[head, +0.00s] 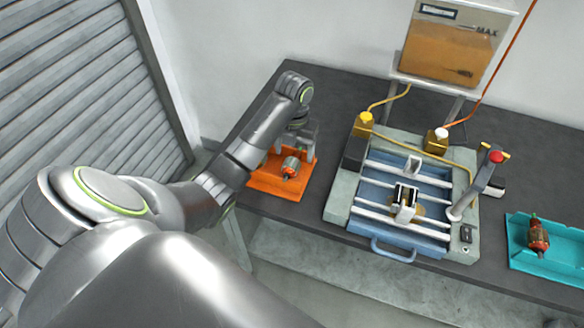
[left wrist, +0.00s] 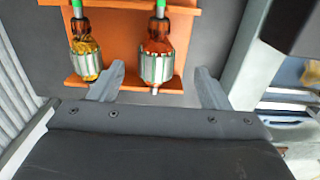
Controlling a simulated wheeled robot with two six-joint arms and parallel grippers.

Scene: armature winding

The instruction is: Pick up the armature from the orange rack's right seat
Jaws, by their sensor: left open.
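The orange rack (head: 272,187) stands at the left of the table in the head view and fills the top of the left wrist view (left wrist: 122,38). Two armatures lie in it. The right-seat armature (left wrist: 157,66) has copper-orange windings and a green end; the left-seat armature (left wrist: 86,58) has yellow windings. In the head view one armature (head: 290,167) shows, and my arm hides the other. My left gripper (left wrist: 160,70) is open above the rack. Its fingers appear either side of the right-seat armature, the left finger between the two armatures. Contact cannot be told. My right gripper is not in view.
A winding machine (head: 342,203) with a blue bed, white rails and a red-knobbed lever (head: 494,157) stands right of the rack. A turquoise tray (head: 562,268) holding another armature (head: 538,238) is at the far right. The dark table (head: 330,104) is clear behind the rack.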

